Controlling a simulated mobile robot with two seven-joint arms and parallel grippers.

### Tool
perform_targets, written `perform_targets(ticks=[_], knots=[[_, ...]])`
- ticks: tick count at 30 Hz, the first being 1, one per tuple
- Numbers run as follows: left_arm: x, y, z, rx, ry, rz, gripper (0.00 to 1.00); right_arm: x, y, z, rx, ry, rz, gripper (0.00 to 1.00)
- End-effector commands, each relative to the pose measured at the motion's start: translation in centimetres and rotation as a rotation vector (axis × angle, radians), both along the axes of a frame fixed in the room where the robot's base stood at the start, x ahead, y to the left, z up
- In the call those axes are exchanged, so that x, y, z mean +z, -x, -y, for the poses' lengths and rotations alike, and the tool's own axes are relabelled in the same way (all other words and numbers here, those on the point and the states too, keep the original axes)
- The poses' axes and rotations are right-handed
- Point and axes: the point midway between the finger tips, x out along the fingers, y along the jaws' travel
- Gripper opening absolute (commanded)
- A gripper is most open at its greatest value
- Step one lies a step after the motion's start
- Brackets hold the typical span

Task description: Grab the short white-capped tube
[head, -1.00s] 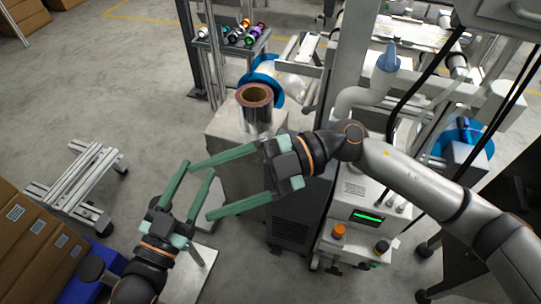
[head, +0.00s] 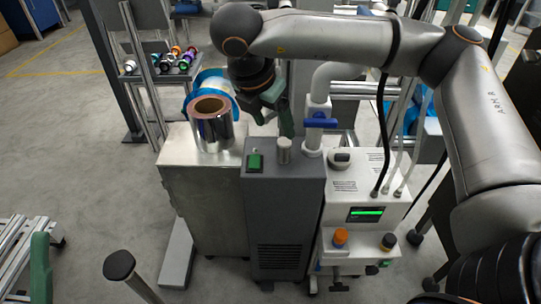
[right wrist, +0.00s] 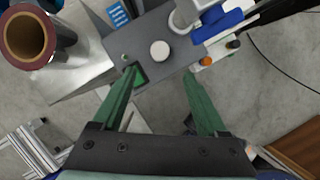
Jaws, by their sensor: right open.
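A short grey tube with a pale cap (head: 284,150) stands upright on top of the dark grey cabinet (head: 285,215). In the right wrist view its round white cap (right wrist: 160,50) shows from above, just beyond the fingertips. My right gripper (right wrist: 162,76) is open and empty, its green fingers either side of the line to the cap and apart from it. In the head view my right gripper (head: 274,115) is behind the tube, partly hidden by its own arm.
A shiny film roll (head: 212,132) stands on the metal cabinet (head: 205,190) to the left. A green switch (head: 255,162) is beside the tube. A white pipe with a blue handle (head: 320,122) and the control box (head: 365,185) stand at right.

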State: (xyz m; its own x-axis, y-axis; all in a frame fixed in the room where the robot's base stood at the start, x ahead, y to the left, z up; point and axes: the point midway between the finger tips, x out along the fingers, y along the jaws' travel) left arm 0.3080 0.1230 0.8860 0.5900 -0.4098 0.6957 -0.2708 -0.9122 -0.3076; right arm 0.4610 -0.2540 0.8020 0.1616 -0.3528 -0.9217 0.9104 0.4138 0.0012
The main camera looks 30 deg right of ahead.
Motion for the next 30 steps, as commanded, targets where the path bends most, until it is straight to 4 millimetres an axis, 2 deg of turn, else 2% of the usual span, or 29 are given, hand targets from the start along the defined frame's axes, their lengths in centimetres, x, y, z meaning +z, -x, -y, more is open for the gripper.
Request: perform_targets(ticks=[3, 9, 14, 24, 30], knots=[[-0.9, 0.0, 0.1, -0.007, 0.005, -0.006, 0.50, -2.3, -0.3, 0.8, 0.001, 0.001, -0.004, 0.76], [-1.8, -0.1, 0.1, -0.014, 0.008, -0.016, 0.50, -5.3, -0.9, 1.9, 0.002, -0.001, -0.004, 0.76], [-2.1, -0.1, 0.2, -0.014, 0.007, -0.018, 0.50, -6.2, -1.1, 2.2, 0.005, -0.003, -0.003, 0.76], [-4.1, -0.2, 0.4, -0.008, -0.011, -0.019, 0.50, -10.2, -2.1, 4.1, 0.005, -0.003, -0.003, 0.76], [-4.2, -0.2, 0.5, -0.007, -0.014, -0.022, 0.50, -10.6, -2.2, 4.3, 0.005, -0.005, -0.003, 0.76]])
